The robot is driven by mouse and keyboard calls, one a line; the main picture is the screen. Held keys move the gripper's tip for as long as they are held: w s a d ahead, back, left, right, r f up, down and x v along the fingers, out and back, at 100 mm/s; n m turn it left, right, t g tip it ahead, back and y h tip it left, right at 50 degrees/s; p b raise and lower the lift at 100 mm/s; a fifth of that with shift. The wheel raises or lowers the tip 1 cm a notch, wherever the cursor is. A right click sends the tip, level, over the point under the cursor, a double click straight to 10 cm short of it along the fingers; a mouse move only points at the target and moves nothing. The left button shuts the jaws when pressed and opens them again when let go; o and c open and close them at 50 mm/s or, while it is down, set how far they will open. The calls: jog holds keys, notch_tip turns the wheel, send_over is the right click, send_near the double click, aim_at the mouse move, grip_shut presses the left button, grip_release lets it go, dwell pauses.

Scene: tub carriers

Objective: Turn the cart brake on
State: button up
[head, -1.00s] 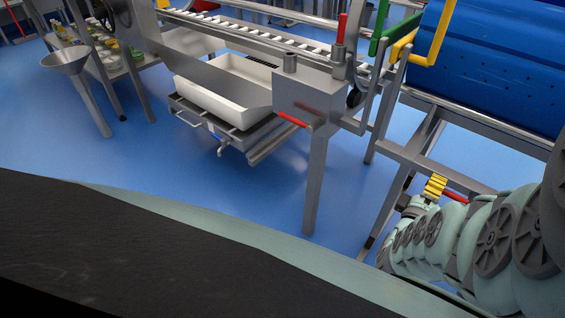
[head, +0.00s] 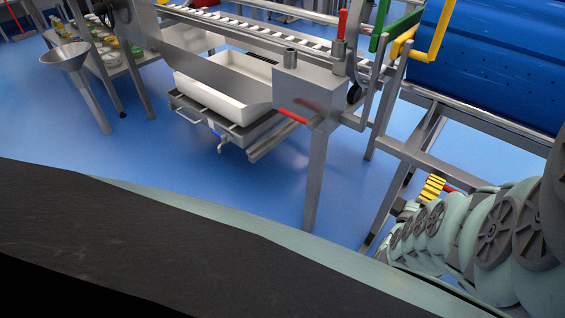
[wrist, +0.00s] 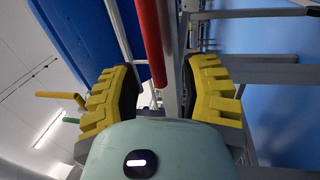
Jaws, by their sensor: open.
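A low grey cart (head: 259,135) stands on the blue floor beneath the machine in the head view, with a white tub (head: 205,99) on it. A small lever with a blue part (head: 216,129) shows at its front edge. I cannot tell which part is the brake or how it is set. My gripper, with yellow ribbed fingers, is at the lower right of the head view (head: 432,188), well to the right of the cart. In the wrist view my gripper (wrist: 163,78) is open. A red bar (wrist: 151,42) shows between the fingers; contact is unclear.
A grey box with a red handle (head: 292,115) and a metal leg (head: 315,180) stand between my gripper and the cart. A blue drum (head: 490,65) is at upper right. A funnel (head: 66,57) stands at left. Blue floor is clear in front of the cart.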

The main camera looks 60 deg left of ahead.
jog(key=v, duration=0.9)
jog(key=shift+s, duration=0.4)
